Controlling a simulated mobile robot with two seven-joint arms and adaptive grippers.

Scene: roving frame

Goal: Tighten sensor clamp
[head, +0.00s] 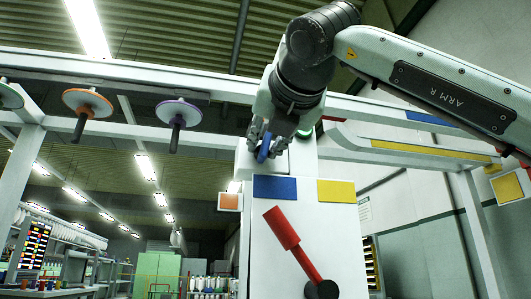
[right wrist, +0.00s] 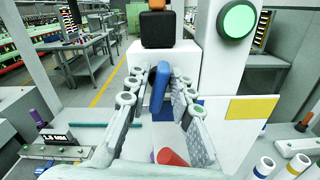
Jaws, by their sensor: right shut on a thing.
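A blue handle (head: 264,147), likely the lever of the sensor clamp, stands at the top of a white post. It also shows upright in the right wrist view (right wrist: 161,84). My right gripper (head: 261,140) reaches down to it from above, with its two fingers on either side, shut on it. In the right wrist view a black box (right wrist: 157,30) with an orange top sits just beyond the handle; I cannot tell if it is the sensor. The clamp's body is mostly hidden by my gripper. My left gripper is in neither view.
A red lever (head: 283,229) slants on the white panel (head: 270,260) below, beside blue (head: 275,187) and yellow (head: 336,191) plates. A green disc (right wrist: 238,20) is right of the handle. White beams cross behind my arm; purple (head: 179,112) and orange (head: 87,102) discs hang left.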

